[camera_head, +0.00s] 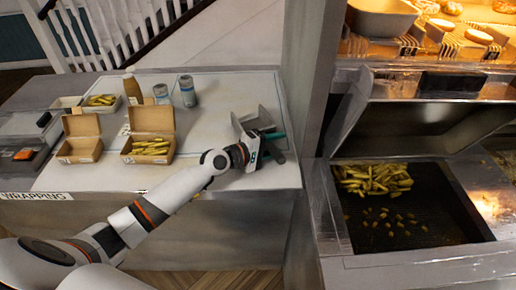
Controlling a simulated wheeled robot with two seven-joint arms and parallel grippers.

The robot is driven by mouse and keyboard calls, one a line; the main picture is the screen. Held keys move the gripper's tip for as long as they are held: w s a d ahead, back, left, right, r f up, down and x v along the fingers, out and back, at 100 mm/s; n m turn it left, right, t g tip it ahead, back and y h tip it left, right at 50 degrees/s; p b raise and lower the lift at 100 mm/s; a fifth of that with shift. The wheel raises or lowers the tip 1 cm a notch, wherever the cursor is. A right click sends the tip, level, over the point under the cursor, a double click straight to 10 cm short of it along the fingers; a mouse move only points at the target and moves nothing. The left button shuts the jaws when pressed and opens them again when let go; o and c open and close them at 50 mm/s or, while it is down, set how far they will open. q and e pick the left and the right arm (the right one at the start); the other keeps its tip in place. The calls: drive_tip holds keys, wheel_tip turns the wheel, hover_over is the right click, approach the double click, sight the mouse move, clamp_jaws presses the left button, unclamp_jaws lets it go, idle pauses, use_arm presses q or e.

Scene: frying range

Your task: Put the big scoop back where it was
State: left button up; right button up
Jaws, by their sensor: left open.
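I cannot tell whether the fingers touch the scoop. My right gripper is out of view.
The fryer bin (460,235) at right holds chips (372,179). Two open cardboard boxes, one with chips (150,147), stand at the counter's left, with shakers (187,91) and a bottle (132,87) behind. A pillar (318,75) separates counter and fryer.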

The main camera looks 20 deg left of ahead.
use_arm(q)
drive_tip(key=v, duration=0.3)
drive_tip(key=b+v, duration=0.1)
drive_tip(key=v, duration=0.6)
drive_tip(key=shift+s+a+f, duration=0.1)
drive_tip(key=shift+s+f, duration=0.05)
drive_tip(key=shift+f, duration=0.1)
drive_tip(key=shift+s+a+r+b, duration=0.25)
drive_tip(key=shift+s+b, duration=0.1)
drive_tip(key=shift+s, duration=0.15)
